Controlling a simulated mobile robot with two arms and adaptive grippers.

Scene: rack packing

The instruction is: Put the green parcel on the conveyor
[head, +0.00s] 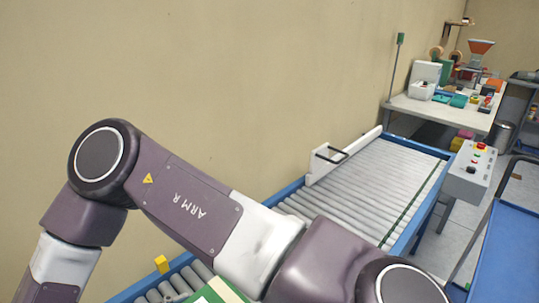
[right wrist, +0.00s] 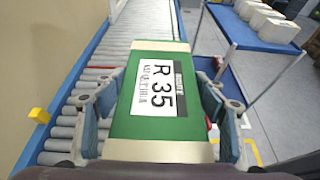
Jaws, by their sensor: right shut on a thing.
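The green parcel (right wrist: 193,128) has a white label reading R 35 and sits between the fingers of my right gripper (right wrist: 158,105), which is shut on it. In the right wrist view the parcel is over the roller conveyor (right wrist: 150,22). I cannot tell whether it touches the rollers. In the head view only a corner of the green parcel (head: 228,291) shows, behind my right arm. The conveyor (head: 370,182) has grey rollers and blue side rails, and its far part is empty. My left gripper is not in view.
A yellow block (head: 162,264) is on the conveyor's wall-side rail. A control box (head: 468,171) stands on the right side. A blue cart (head: 510,255) is at the right, and the wrist view shows white boxes (right wrist: 272,26) on a blue shelf. A cluttered workbench (head: 450,112) stands behind.

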